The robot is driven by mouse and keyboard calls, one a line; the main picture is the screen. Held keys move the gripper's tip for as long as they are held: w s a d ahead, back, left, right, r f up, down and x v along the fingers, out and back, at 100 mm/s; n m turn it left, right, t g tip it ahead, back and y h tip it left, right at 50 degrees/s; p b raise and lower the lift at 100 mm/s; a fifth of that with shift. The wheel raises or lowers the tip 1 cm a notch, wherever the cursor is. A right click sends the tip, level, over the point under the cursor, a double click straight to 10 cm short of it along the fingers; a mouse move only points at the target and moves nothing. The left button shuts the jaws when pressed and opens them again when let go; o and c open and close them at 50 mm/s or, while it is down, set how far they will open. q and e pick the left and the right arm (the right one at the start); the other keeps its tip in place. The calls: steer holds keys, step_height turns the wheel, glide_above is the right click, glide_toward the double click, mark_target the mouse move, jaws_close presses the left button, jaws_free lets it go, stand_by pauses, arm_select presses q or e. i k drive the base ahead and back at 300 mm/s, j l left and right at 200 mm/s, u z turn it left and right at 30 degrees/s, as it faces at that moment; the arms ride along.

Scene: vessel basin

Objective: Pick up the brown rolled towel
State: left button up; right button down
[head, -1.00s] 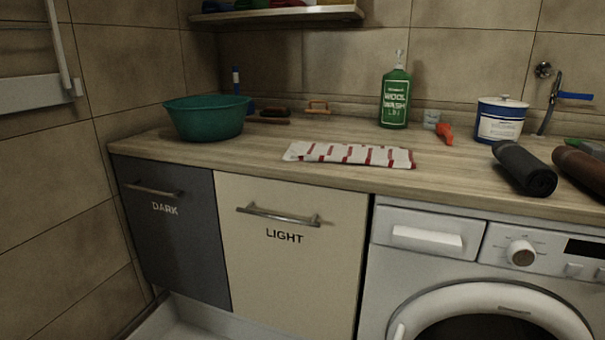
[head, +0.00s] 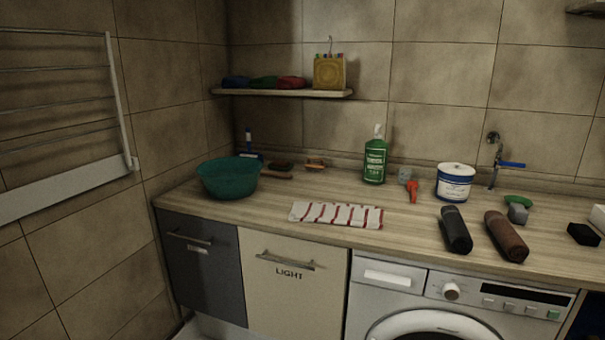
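The brown rolled towel (head: 506,236) lies on the wooden counter at the right, above the washing machine. Its near end points toward the counter's front edge. A dark grey rolled towel (head: 455,230) lies just left of it, with a narrow gap between the two. Neither of my grippers shows in the head view.
A flat red-striped white cloth (head: 336,215) lies mid-counter. A teal basin (head: 229,180) stands at the left. A green bottle (head: 375,160), a white-blue tub (head: 454,183) and a tap (head: 494,165) are behind.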

mark_target(516, 248)
steer(key=u, duration=0.95)
steer(key=z, duration=2.1)
